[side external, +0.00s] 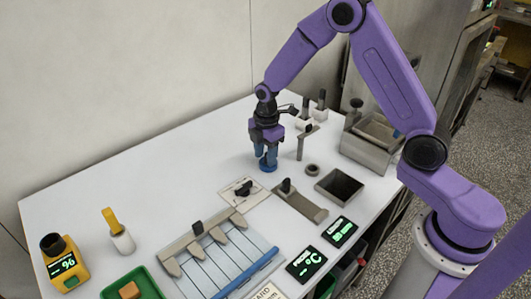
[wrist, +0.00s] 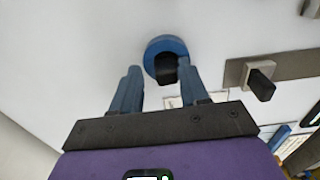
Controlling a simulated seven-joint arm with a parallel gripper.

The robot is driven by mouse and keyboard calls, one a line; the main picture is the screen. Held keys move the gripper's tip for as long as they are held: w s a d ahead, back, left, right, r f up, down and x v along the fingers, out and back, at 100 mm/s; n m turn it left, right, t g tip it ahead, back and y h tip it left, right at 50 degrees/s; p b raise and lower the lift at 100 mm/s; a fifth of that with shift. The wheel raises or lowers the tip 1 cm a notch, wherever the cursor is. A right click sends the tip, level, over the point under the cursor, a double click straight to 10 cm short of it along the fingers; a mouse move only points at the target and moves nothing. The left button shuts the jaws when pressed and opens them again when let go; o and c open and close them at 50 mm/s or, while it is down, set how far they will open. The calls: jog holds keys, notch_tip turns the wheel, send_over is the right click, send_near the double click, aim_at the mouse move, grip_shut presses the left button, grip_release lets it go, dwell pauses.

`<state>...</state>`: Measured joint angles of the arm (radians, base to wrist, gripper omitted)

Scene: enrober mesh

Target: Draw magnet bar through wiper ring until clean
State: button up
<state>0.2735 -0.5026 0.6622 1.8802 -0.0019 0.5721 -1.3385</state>
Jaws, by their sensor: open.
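My gripper (side external: 266,158) is open and points down over the white table. A blue round piece with a black knob (wrist: 165,68) shows just beyond and between its blue fingertips (wrist: 158,78) in the wrist view. In the side view only the blue rim (side external: 267,168) shows under the fingers; whether they touch it I cannot tell. A small dark grey ring (side external: 312,170) lies on the table to the right, possibly the wiper ring. A grey post with a black-topped crosspiece (side external: 303,140) stands behind it. I cannot tell for sure which piece is the magnet bar.
A grey plate with a black handle (side external: 307,209) and an open dark bin (side external: 339,187) lie right of my gripper. A metal box (side external: 368,150) stands behind. A slatted rack (side external: 225,257), a green tray (side external: 110,292) and a yellow meter (side external: 66,265) are in front.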

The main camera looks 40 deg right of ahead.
jog(key=shift+s+a+f+g, duration=0.2)
jog(key=shift+s+f+g, duration=0.1)
jog(key=shift+s+f, duration=0.3)
jog(key=shift+r, duration=0.1)
grip_shut()
jog(key=shift+w+r, duration=0.15)
jog(key=shift+r, duration=1)
jog(key=shift+w+r, duration=0.1)
jog(key=shift+r, duration=1.05)
notch_tip(320, 180, up, 8)
jog(key=shift+d+r, duration=0.15)
jog(key=shift+r, duration=0.1)
